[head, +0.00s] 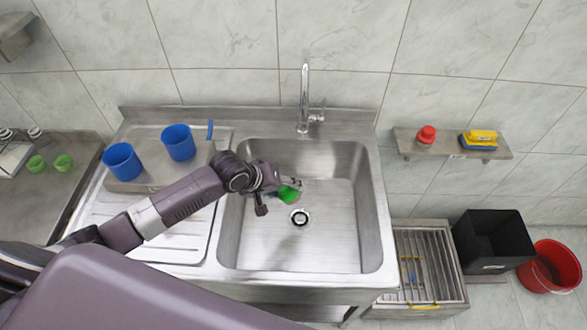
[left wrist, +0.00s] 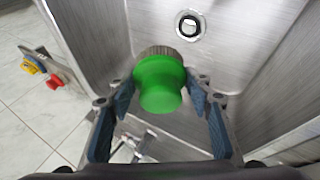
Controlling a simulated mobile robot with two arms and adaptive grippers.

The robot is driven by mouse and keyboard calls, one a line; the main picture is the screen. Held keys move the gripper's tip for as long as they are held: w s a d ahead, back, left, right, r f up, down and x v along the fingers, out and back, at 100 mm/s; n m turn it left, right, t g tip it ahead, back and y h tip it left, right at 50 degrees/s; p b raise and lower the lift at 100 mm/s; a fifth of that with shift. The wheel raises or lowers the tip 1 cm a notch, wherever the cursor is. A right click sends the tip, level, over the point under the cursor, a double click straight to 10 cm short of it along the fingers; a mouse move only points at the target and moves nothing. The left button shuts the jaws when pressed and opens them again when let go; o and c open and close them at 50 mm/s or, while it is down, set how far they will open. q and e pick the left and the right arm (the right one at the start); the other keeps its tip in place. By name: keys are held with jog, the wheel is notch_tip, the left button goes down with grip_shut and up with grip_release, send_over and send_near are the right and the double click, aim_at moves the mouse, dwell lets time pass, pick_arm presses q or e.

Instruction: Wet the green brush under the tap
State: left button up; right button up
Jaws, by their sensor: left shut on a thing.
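The green brush (head: 289,194) is held over the sink basin (head: 330,235), left of and in front of the tap (head: 305,95). My left gripper (head: 287,187) is shut on it. In the left wrist view the brush (left wrist: 160,88) sits between the blue-padded fingers, its round green handle towards the camera and its grey-brown bristles facing the basin. The tap also shows in the left wrist view (left wrist: 130,148), low and partly hidden behind the gripper. No water stream is visible. My right gripper is not in view.
Two blue mugs (head: 122,161) (head: 178,142) stand on a tray left of the basin. A wall shelf (head: 452,148) at right holds a red-capped item (head: 427,134) and yellow and blue sponges (head: 480,138). A black bin (head: 490,240) and red bucket (head: 552,268) stand below.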

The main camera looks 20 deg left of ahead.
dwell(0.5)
